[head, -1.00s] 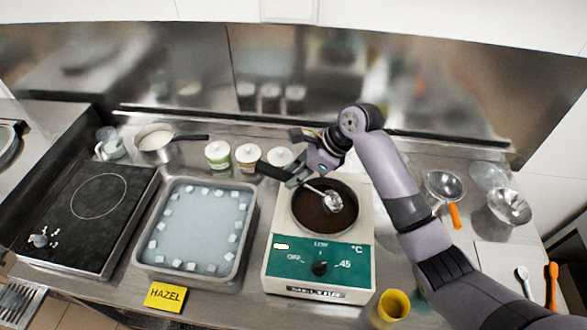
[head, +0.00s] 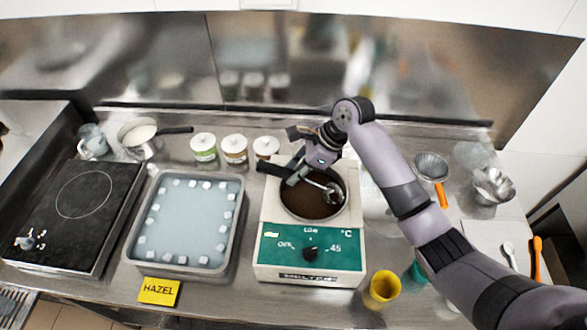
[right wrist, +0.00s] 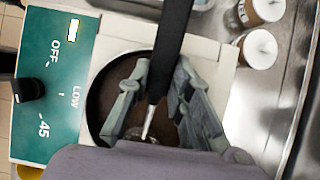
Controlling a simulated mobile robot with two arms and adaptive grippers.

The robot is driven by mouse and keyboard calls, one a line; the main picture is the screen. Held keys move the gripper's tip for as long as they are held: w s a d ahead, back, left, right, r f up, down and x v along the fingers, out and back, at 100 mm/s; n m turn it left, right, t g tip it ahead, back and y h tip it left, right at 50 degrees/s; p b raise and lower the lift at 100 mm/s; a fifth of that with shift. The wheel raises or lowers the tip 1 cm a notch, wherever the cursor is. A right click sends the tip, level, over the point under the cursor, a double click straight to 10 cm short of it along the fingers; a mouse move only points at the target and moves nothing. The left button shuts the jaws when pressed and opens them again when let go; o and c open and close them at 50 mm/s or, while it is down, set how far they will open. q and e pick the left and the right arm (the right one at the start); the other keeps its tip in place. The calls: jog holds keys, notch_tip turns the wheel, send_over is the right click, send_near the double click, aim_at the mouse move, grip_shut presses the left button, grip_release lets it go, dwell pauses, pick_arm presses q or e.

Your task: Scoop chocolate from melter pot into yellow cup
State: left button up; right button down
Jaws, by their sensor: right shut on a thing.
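The melter (head: 315,270) has a cream body, a green front panel and a round pot of dark brown chocolate (head: 308,205). My right gripper (head: 296,177) is above the pot's back left rim, shut on the black handle of a metal ladle (head: 333,194). The ladle's bowl is at the right side of the pot; whether it holds chocolate is unclear. In the right wrist view the fingers (right wrist: 160,85) flank the black handle (right wrist: 172,40), partly hiding the pot. The yellow cup (head: 382,289) stands upright at the front, right of the melter. My left gripper is out of view.
A teal cup (head: 417,272) stands beside the yellow cup, near my right arm. A water tray (head: 237,222) with white cubes is left of the melter. Lidded jars (head: 234,150) stand behind. Metal bowls (head: 493,185) and spoons (head: 537,260) are at the right.

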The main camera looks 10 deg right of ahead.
aim_at(275, 167)
jog(key=shift+w+a+r, duration=0.15)
jog(key=shift+r, duration=1.15)
jog(key=shift+a+r, duration=0.2)
jog(key=shift+r, duration=0.55)
jog(key=shift+a+r, duration=0.2)
jog(key=shift+r, duration=0.5)
jog(key=shift+w+a+r+h, duration=0.1)
jog(key=shift+w+a+h, duration=0.05)
jog(key=shift+a+h, duration=0.45)
jog(key=shift+w+a+g+h, duration=0.25)
jog(key=shift+a+g+h, duration=0.15)
jog(key=shift+a+h, duration=0.7)
jog(key=shift+h, duration=0.3)
jog(key=shift+d+f, duration=0.1)
jog(key=shift+f, duration=0.1)
